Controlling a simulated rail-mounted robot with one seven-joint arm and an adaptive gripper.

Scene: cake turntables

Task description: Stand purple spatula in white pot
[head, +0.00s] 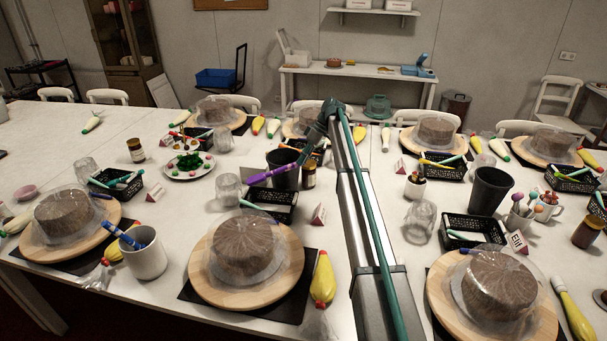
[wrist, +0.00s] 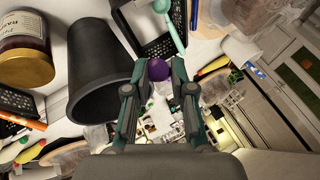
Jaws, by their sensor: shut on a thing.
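The purple spatula (head: 270,173) is in my gripper (head: 298,162), held above the table and slanting down to the left in the head view. In the wrist view its rounded purple end (wrist: 158,72) sits between the fingertips of my gripper (wrist: 159,78), which are shut on it. The white pot (head: 145,260) stands upright on the table at the lower left, apart from the spatula and my gripper. A blue tool with a pale part leans in it.
A black cup (head: 283,176) stands just below the spatula; it looms left of my gripper in the wrist view (wrist: 98,75). Nearby are a clear glass (head: 229,188), a black basket (head: 271,207), a jar (head: 309,173) and a covered cake on a turntable (head: 203,285).

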